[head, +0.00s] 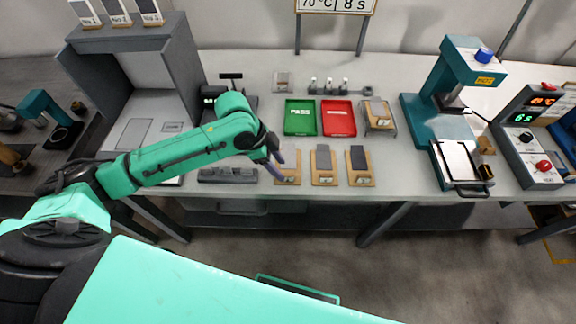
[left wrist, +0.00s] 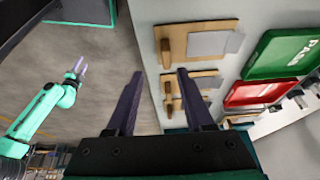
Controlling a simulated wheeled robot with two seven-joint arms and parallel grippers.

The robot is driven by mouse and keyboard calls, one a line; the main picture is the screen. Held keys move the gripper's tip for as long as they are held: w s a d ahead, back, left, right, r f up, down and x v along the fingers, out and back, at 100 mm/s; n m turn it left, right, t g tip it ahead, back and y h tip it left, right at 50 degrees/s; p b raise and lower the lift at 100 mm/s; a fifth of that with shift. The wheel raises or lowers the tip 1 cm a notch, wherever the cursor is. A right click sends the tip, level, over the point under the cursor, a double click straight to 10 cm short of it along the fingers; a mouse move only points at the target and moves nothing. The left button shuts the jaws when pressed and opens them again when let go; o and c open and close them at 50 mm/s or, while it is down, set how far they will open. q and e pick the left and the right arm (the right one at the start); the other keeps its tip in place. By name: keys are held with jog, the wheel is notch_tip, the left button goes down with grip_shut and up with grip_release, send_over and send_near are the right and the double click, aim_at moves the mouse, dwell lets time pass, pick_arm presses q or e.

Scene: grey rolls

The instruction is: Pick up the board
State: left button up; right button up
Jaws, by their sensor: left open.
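Three wooden boards lie in a row along the table's front edge in the head view: a left one (head: 288,181), a middle one (head: 323,178) and a right one (head: 360,179). Each carries a grey plate. My left gripper (head: 276,158) is over the left board and partly hides it. In the left wrist view its dark fingers (left wrist: 160,73) are spread apart with nothing held between them. My right gripper (left wrist: 77,70) appears small in the wrist view, over the floor.
A green PASS tray (head: 300,130) and a red tray (head: 351,131) lie behind the boards. A teal press (head: 425,116) stands at right, and a grey booth (head: 183,60) at left. A dark grey holder (head: 228,176) lies left of the boards.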

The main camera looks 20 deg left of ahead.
aim_at(288, 174)
pick_arm(q)
jog(key=x, duration=0.3)
jog(key=w+p+x, duration=0.1)
jog(key=x, duration=0.2)
jog(key=shift+w+a+f, duration=0.1)
jog(key=shift+a, duration=0.1)
jog(key=shift+d+f, duration=0.15)
jog(key=shift+f, duration=0.3)
jog(key=c, duration=0.3)
grip_shut()
pick_arm(e)
jog(key=shift+w+a+r, duration=0.1)
jog(key=shift+w+r, duration=0.3)
jog(key=shift+w, duration=0.25)
jog(key=shift+w+a+r, duration=0.1)
jog(key=shift+w+r, duration=0.25)
jog(key=shift+w, duration=0.25)
